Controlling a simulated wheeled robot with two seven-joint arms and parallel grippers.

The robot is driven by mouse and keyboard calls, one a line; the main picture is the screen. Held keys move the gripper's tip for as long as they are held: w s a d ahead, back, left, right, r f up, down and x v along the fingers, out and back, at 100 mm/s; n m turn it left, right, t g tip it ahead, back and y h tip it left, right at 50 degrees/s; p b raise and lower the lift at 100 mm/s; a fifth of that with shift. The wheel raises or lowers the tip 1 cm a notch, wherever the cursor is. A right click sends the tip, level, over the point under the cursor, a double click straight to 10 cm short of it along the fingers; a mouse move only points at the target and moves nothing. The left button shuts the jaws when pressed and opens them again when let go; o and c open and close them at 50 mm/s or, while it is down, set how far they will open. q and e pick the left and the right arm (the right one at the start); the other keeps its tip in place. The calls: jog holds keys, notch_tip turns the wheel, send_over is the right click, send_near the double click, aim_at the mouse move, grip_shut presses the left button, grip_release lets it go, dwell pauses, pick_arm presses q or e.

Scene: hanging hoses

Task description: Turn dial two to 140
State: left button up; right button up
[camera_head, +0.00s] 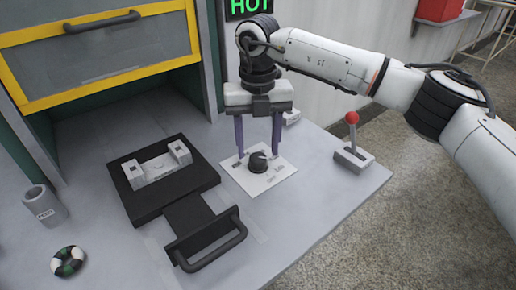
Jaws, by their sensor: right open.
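A black round dial (258,162) sits on a white square plate (270,181) on the grey bench. The plate has small markings around the knob that are too small to read. My right gripper (258,152) points straight down over the plate, its two purple fingers apart, one to the left and one to the right of the dial. Nothing is between the fingers except the dial below or level with their tips; I cannot tell whether they touch it. My left gripper is not in view.
A black tray fixture (193,207) with a handle lies left of the dial plate. A red-knobbed lever (352,140) stands to the right.

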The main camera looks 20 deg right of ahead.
aim_at(258, 156)
notch_tip(258, 156, up, 9)
dwell(0.3)
jog(key=shift+f, duration=0.1)
